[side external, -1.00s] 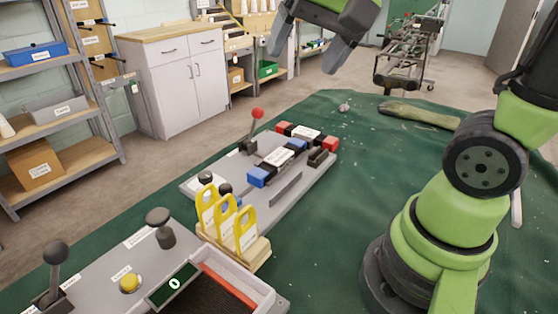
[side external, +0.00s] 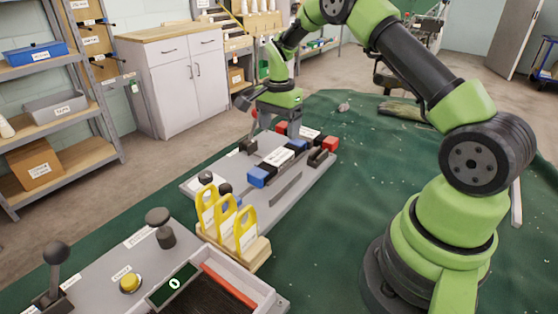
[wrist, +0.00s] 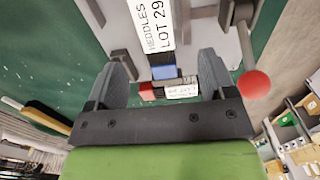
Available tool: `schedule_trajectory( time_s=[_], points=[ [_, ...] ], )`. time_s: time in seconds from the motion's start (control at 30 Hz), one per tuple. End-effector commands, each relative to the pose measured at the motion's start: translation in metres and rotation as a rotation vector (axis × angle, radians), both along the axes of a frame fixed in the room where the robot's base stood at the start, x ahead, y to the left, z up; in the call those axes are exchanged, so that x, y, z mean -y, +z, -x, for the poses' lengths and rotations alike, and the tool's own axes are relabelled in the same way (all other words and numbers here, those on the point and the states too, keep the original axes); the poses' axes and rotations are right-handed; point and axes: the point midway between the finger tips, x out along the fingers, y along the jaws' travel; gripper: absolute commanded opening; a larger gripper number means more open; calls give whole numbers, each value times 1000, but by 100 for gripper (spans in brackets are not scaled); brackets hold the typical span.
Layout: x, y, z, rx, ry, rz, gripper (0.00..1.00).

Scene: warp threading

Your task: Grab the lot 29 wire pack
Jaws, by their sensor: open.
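A white label reading "HEDDLES LOT 29" (wrist: 155,22) runs up from between my fingers in the wrist view, with a blue block (wrist: 163,72) at its near end. The pack with blue ends and a white label (side external: 277,157) on the grey fixture in the side view looks like the same one; its text is too small to read there. A second pack with red ends (side external: 308,134) lies behind it; its white label (wrist: 182,92) shows beyond my gripper's base. My gripper (wrist: 165,58) is open, its fingers on either side of the blue block. It holds nothing visible.
A lever with a red knob (wrist: 254,84) stands close beside my right-hand finger in the wrist view. Yellow-handled tags (side external: 227,218) stand in a wooden holder in front of the fixture. The green cloth (side external: 340,220) right of the fixture is mostly clear.

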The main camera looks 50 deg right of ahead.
Motion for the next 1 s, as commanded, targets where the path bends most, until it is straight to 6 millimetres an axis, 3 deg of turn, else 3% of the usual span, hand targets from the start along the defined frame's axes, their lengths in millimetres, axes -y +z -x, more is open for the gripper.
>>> schedule_trajectory(
  time_s=[0.53, 0.83, 1.0],
  points=[
    [2, -67, 6, -2, 2, -2, 77],
    [2, -72, 6, 2, 2, -1, 77],
    [2, -72, 6, 1, 3, -1, 40]
  ],
)
